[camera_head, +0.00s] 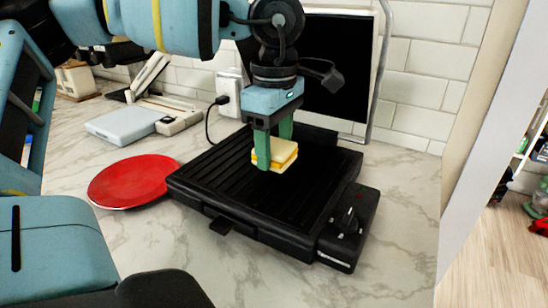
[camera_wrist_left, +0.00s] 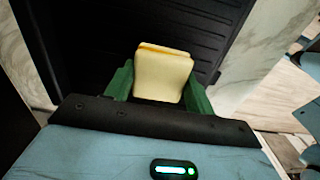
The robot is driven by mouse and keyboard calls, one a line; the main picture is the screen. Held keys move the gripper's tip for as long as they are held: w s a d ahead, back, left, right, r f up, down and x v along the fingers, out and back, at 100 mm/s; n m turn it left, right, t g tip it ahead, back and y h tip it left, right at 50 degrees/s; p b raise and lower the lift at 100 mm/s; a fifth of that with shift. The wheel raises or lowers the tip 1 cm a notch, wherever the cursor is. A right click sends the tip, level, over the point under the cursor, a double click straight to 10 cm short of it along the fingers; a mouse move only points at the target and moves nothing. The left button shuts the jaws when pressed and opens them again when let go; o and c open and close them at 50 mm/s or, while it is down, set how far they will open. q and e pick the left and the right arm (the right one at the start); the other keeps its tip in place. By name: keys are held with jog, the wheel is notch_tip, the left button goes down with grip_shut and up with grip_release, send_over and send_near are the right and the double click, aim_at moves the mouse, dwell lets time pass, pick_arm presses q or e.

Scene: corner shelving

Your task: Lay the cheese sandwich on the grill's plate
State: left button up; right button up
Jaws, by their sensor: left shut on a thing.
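The cheese sandwich (camera_head: 276,153) is pale bread with a yellow-orange layer. My left gripper (camera_head: 272,150) points down with its green fingers shut on the sandwich. In the left wrist view the sandwich (camera_wrist_left: 163,75) sits between the two green fingers (camera_wrist_left: 160,88). My right gripper is in neither view.
A red plate (camera_head: 132,181) lies on the marble counter left of the grill. A pale blue scale-like device (camera_head: 125,124) and a wall socket with a cord are behind. Counter in front and right is bare.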

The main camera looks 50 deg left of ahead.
aim_at(274, 145)
pick_arm(q)
jog(key=shift+f, duration=1.5)
jog(key=shift+f, duration=0.2)
jog(key=o, duration=1)
jog(key=shift+r, duration=0.1)
notch_tip(274, 145, up, 12)
jog(key=shift+s+r+p, duration=0.1)
jog(key=shift+r+p, duration=0.05)
jog(key=shift+p, duration=0.35)
